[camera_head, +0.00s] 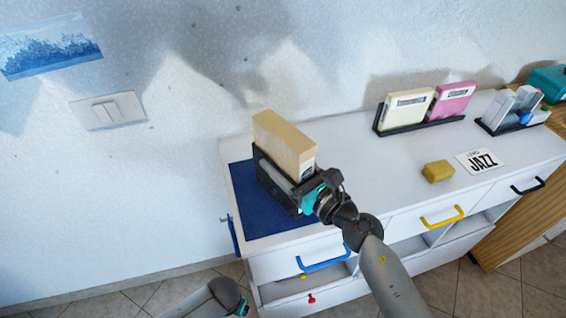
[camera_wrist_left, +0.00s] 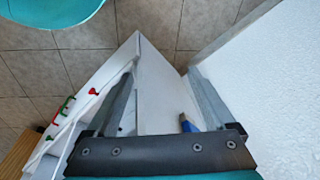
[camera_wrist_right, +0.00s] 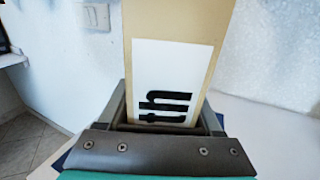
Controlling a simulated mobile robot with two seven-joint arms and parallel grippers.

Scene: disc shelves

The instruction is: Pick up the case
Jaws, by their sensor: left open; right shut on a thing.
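A beige case (camera_head: 285,143) stands upright over the blue mat (camera_head: 240,195) at the left end of the white cabinet top. My right gripper (camera_head: 306,185) is shut on it at its near side. In the right wrist view, the beige case (camera_wrist_right: 178,35) rises between the two fingers, and its white label shows dark letters. A dark holder-like frame (camera_head: 272,183) surrounds the case's lower part, so I cannot tell if its bottom touches anything. My left gripper (camera_wrist_left: 165,90) is open and empty in the left wrist view. Its arm shows low in the head view, away from the case.
A cream case (camera_head: 403,108) and a pink case (camera_head: 452,101) stand in a black rack at the back. A yellow block (camera_head: 437,171) and a JAZZ card (camera_head: 482,161) lie to the right. A grey-item rack (camera_head: 513,112) stands farther right. The middle top is clear.

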